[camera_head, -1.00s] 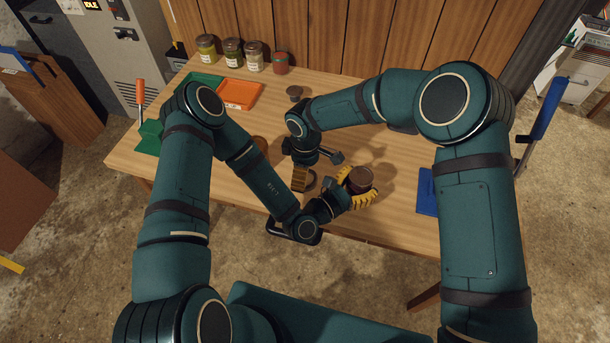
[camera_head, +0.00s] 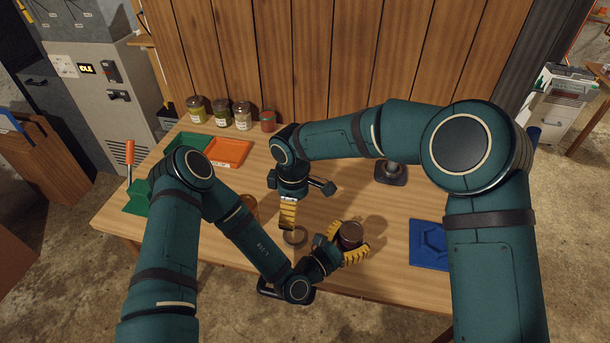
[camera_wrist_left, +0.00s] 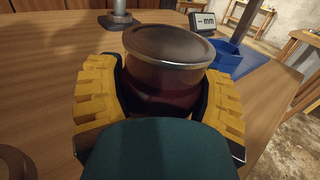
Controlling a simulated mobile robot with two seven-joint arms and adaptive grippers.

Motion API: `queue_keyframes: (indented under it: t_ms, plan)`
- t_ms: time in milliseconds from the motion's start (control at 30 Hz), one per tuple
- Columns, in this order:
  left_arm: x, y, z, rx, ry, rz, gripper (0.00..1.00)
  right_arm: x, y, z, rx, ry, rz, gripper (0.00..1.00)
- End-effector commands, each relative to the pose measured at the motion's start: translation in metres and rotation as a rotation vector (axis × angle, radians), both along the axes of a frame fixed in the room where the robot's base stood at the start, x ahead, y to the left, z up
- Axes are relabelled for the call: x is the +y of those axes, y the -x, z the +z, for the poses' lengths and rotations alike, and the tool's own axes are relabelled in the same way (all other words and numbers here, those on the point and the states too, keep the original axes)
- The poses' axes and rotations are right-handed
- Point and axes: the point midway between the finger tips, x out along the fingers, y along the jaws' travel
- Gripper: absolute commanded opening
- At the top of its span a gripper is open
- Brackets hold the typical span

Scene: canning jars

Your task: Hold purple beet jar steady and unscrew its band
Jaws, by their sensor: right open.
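The beet jar, dark purple-brown, stands upright near the front of the table in the head view (camera_head: 350,233). Its round top with a shiny rim shows in the left wrist view (camera_wrist_left: 168,45); whether a band is still on it I cannot tell. My left gripper (camera_head: 348,244) has its yellow fingers on both sides of the jar, shut on it; they also flank it in the left wrist view (camera_wrist_left: 160,100). My right gripper (camera_head: 288,225) points down, open, left of the jar. A dark ring (camera_head: 294,238) lies on the table just below its fingertips.
A green tray (camera_head: 188,146) and an orange tray (camera_head: 228,151) lie at the back left, with several jars (camera_head: 220,112) behind them. A blue holder (camera_head: 429,244) is at the right. A stand with a dark base (camera_head: 390,174) is behind the jar.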

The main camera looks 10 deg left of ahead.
Motion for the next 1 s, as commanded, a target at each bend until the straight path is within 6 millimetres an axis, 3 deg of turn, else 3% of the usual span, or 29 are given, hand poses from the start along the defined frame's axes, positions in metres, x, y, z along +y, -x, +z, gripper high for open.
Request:
queue_keyframes:
  t_ms: [33,67,467,1000]
  plan:
    - [0.000,0.000,0.000,0.001,-0.001,0.001,0.91,0.000,0.000,0.000,0.000,0.000,0.000,0.96]
    - [0.000,0.000,0.000,0.001,-0.001,0.001,1.00,0.000,0.000,0.000,0.000,0.000,0.000,0.96]
    - [0.005,0.006,-0.001,0.002,-0.001,0.001,1.00,0.000,0.000,0.000,0.000,0.000,0.000,0.96]
    - [0.063,0.083,0.000,0.002,-0.001,0.003,1.00,0.000,0.000,0.000,0.000,0.000,0.000,0.96]
